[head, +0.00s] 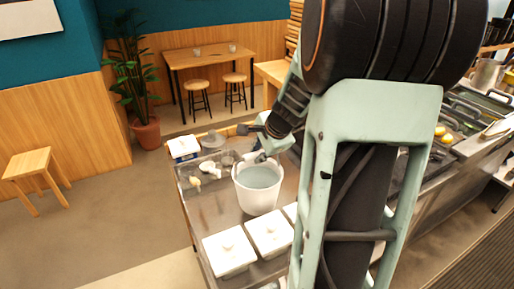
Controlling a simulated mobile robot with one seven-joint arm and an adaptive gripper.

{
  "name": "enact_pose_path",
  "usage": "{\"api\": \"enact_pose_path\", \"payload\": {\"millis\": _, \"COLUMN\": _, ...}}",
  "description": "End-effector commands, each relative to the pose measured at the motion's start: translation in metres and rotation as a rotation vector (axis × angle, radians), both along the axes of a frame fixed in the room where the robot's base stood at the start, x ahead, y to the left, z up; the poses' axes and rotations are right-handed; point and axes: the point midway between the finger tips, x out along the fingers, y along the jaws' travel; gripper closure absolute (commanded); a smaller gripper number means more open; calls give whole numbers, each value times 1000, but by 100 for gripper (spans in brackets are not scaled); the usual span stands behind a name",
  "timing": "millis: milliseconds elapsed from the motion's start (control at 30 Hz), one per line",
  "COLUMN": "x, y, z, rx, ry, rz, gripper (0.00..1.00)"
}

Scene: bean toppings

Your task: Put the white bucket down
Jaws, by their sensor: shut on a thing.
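The white bucket (257,197) is upright over the metal counter (209,213), between the small dishes and the white lidded containers. It is open at the top and its inside looks grey. My gripper (262,157) is at the bucket's far rim, shut on it. The fingertips are small and partly hidden by the rim. I cannot tell whether the bucket's base touches the counter.
White lidded containers (230,250) line the counter's near edge; another (184,147) stands at its far left corner. Small dishes (194,183) lie left of the bucket. My arm hides the counter's right part. A stool (29,163) and a potted plant (146,131) stand beyond.

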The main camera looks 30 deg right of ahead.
Motion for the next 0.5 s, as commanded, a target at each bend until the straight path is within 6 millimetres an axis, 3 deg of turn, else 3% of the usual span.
{"api": "enact_pose_path", "payload": {"millis": 500, "x": 2, "y": -2, "z": -39, "rx": -5, "ry": -7, "rz": -2, "gripper": 100}}
